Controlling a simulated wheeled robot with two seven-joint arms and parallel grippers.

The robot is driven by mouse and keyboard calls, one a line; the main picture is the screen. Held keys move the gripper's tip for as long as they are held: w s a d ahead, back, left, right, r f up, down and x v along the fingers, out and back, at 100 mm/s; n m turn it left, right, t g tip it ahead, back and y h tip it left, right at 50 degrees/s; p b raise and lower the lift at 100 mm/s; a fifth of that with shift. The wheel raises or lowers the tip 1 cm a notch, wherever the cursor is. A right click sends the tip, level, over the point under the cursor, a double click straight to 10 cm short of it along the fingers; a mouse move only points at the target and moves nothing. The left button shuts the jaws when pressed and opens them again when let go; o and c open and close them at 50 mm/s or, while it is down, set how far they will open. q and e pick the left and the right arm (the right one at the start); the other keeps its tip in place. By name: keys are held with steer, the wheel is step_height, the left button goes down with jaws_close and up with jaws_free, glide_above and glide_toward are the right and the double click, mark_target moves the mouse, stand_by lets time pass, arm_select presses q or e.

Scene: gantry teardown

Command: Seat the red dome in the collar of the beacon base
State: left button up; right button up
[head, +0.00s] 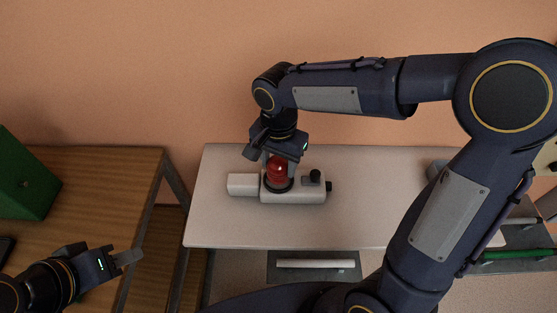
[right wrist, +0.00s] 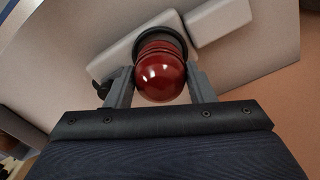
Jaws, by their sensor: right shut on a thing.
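The red dome (head: 278,170) is at the dark round collar (head: 279,186) of the pale beacon base (head: 307,195), which lies on the white table. My right gripper (head: 278,160) reaches down from above and is shut on the dome. In the right wrist view the dome (right wrist: 160,75) sits between the two fingers (right wrist: 160,87), with its far end at the black collar (right wrist: 158,36). I cannot tell whether it is fully down in the collar.
The white table (head: 215,215) has free room around the base. A wooden table (head: 95,185) with a green box (head: 22,180) stands at the left, with a gap between the tables. A dark tray (head: 345,273) with a white bar lies below the front edge.

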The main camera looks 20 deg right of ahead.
steer(key=shift+f+b, duration=0.7)
steer(key=shift+f, duration=0.15)
steer(key=shift+f+b, duration=0.35)
stand_by(0.4)
steer(key=o, duration=1)
steer(key=shift+o, duration=0.2)
steer(key=shift+r, duration=0.15)
step_height(320, 180, up, 7)
steer(key=shift+r, duration=0.3)
